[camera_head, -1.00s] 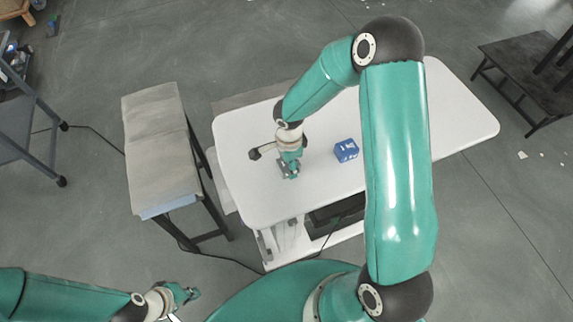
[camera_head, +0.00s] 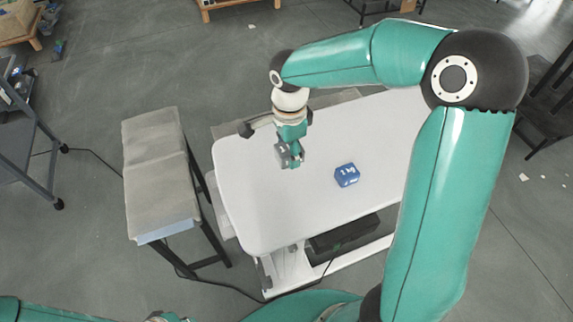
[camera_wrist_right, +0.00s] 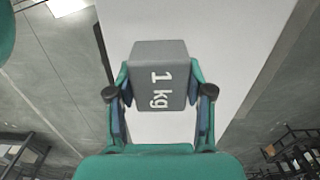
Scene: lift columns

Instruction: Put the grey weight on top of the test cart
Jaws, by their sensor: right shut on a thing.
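The grey weight, a small block marked "1 kg", is between the fingers of my right gripper (camera_head: 290,158). It shows large in the right wrist view (camera_wrist_right: 160,75), with my right gripper (camera_wrist_right: 160,95) shut on its two sides. In the head view the weight and gripper are over the left part of a white-topped table or cart (camera_head: 262,205). The white top lies behind the weight in the wrist view; the gap cannot be judged exactly. Only a bit of my left wrist shows at the bottom edge; its fingertips are out of view.
A blue block (camera_head: 347,175) stands on the white top, right of my right gripper. A grey padded bench (camera_head: 158,185) stands to the left. A dark wheeled trolley (camera_head: 42,165) is at the far left. My right arm covers the right part of the white top.

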